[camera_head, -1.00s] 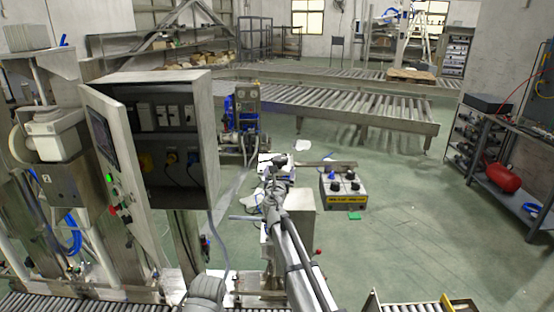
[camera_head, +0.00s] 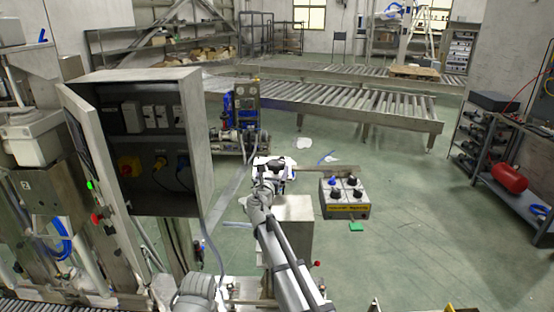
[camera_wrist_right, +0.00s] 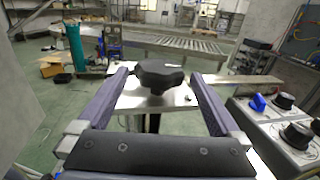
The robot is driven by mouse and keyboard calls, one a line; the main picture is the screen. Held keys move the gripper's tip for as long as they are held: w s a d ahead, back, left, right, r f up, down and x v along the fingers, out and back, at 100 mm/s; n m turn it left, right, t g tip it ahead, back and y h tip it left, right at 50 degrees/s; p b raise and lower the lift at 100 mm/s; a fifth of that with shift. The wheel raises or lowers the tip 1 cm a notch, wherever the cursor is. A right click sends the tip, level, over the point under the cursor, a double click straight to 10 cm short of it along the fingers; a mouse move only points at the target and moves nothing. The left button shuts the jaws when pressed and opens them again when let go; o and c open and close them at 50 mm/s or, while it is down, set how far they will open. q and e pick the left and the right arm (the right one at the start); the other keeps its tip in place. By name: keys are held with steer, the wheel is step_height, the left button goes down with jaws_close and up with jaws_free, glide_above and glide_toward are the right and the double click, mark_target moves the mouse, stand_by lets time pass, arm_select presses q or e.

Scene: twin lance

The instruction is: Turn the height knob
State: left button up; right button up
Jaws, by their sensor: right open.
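A black lobed knob (camera_wrist_right: 160,76) stands on top of a metal plate (camera_wrist_right: 150,98) in the right wrist view. My right gripper (camera_wrist_right: 158,82) is open, with one finger on the left of the knob and one on the right. Gaps show between the knob and both fingers. In the head view my right gripper (camera_head: 274,165) is over the far end of a metal stand (camera_head: 293,215). The knob is hard to make out there. My left gripper is not in view.
A grey control box (camera_head: 344,211) with blue and black knobs stands right of my right gripper. A flat bar (camera_head: 330,170) extends above it. An open electrical cabinet (camera_head: 190,140) stands on the left. Green floor lies open at the right.

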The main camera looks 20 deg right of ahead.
mark_target(274, 159)
steer(key=x, duration=0.7)
steer(key=shift+w+d, duration=0.15)
steer(key=shift+w, duration=0.25)
steer(key=c, duration=1.1)
steer(key=shift+s+n+t+y, duration=0.1)
steer(key=shift+n+t+y, duration=0.5)
steer(key=shift+y, duration=0.4)
steer(key=n+y, duration=0.1)
steer(key=y, duration=0.1)
steer(key=a+n+y, duration=0.1)
steer(key=n+y, duration=0.1)
steer(key=shift+t+y, duration=0.3)
steer(key=shift+t, duration=0.1)
steer(key=shift+a+n+y, duration=0.1)
steer(key=shift+n+y, duration=0.2)
